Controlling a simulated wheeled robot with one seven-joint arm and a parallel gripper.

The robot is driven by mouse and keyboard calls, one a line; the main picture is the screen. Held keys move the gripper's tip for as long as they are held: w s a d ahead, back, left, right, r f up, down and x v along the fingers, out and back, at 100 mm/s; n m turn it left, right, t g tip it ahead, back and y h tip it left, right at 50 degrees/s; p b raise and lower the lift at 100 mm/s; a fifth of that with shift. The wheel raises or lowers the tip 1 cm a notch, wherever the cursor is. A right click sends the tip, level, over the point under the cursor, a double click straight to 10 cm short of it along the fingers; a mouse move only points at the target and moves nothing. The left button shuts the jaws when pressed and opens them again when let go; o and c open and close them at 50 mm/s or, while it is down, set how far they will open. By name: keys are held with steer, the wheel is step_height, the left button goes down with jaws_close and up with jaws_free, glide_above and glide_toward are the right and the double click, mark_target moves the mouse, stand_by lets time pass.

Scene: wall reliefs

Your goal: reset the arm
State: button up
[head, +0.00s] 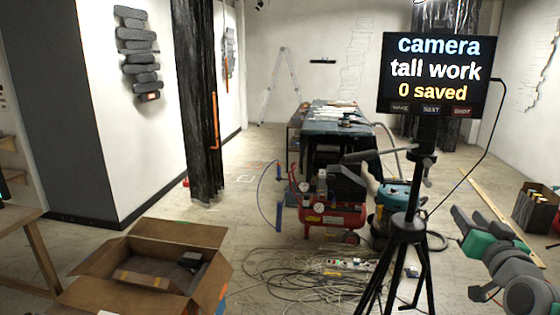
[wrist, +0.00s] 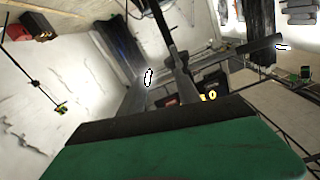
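My arm (head: 492,249), with grey and green links, shows at the lower right of the head view, folded and low beside the tripod. I cannot make out its fingertips there. In the wrist view a large green part of mine with a dark edge fills the bottom. No finger opening can be made out in that view, so the grip is unclear. I see nothing held.
A tripod (head: 405,232) stands close by, bearing a screen (head: 435,74) reading "camera tall work 0 saved". Its cable hangs near my arm. An open cardboard box (head: 112,258), a red compressor (head: 335,216) and loose cables (head: 270,272) are on the floor.

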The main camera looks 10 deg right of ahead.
steer(key=w+a+f+n+g+y+p, duration=0.1)
steer(key=a+f+n+g+y, duration=0.15)
steer(key=a+f, duration=0.6)
steer(key=w+a+f+n+g+y, duration=0.1)
steer(key=a+f+g+y, duration=0.3)
steer(key=a, duration=0.8)
steer(key=s+a+f+n+g, duration=0.1)
steer(key=s+a+f+g, duration=0.3)
steer(key=s+a+f, duration=0.1)
steer(key=s+a+f+n+g+h+p, duration=0.1)
steer(key=s+a+f+g, duration=0.2)
steer(key=s+a, duration=0.4)
steer(key=s+f, duration=0.1)
steer(key=s, duration=0.2)
steer(key=shift+s+a+f+g, duration=0.2)
steer(key=shift+s+f+g, duration=0.1)
steer(key=shift+f+g, duration=0.1)
steer(key=shift+h, duration=0.25)
